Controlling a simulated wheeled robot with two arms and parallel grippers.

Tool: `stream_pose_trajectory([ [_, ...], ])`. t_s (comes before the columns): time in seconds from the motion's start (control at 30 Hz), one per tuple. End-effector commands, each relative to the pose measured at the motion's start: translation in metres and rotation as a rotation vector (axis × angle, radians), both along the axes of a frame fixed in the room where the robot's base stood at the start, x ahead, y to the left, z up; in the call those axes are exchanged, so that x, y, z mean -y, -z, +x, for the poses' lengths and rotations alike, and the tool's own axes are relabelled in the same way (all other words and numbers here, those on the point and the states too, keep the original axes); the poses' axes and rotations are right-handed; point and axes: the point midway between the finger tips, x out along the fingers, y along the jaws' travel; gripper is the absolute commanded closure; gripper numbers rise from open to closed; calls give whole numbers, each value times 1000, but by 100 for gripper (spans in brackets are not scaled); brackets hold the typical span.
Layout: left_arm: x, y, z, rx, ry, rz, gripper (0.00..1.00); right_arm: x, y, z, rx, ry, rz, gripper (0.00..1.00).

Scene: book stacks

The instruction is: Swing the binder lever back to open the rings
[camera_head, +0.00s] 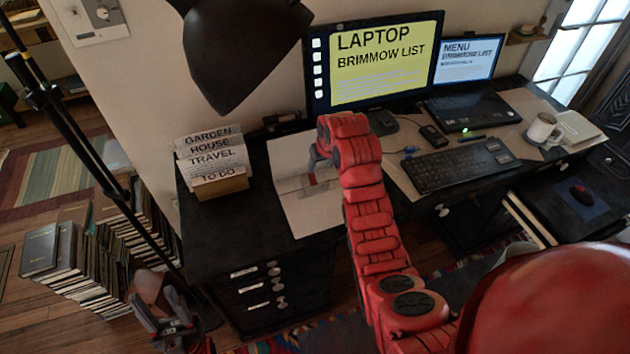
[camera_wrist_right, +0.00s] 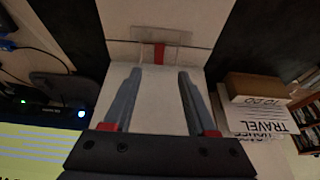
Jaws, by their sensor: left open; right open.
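An open binder with white pages (camera_head: 300,212) lies on the dark desk, partly hidden behind my right arm. In the right wrist view its red lever (camera_wrist_right: 158,53) sits on a thin line across the white surface, with a faint thin outline around it. Whether the rings are open cannot be told. My right gripper (camera_head: 316,160) is over the binder, open and empty. In the wrist view its two grey fingers (camera_wrist_right: 159,75) point toward the lever, which lies just beyond and between the tips. My left gripper (camera_head: 168,318) is open and empty, low at the left, away from the desk.
A card holder (camera_head: 220,187) stands left of the binder. A lamp (camera_head: 245,50) hangs above. A monitor (camera_head: 375,65), a keyboard (camera_head: 460,165) and a mug (camera_head: 541,128) are to the right. A black pole (camera_head: 95,165) and stacks of books (camera_head: 75,255) stand left of the desk.

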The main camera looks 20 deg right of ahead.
Motion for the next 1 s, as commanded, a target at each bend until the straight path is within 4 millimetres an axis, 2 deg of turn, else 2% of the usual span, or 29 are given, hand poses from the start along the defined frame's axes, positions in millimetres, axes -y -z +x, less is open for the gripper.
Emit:
stream_pose_trajectory([
  [0.03, 0, -9, 0, 2, 0, 0, 50, -1, 4, 2, -7, 0, 1, 43],
  [0.1, 0, -13, 0, 2, 0, 0, 50, -1, 18, 7, -8, 0, 1, 43],
  [0.5, 0, -28, 0, 2, 0, 0, 50, -2, 70, 31, 0, 0, 0, 43],
  [0.83, 0, -32, 0, 2, 0, 0, 50, -1, 101, 43, -1, 3, 2, 43],
  [1.0, 0, -31, 0, 2, 0, 0, 50, -1, 110, 49, 4, 2, 2, 43],
])
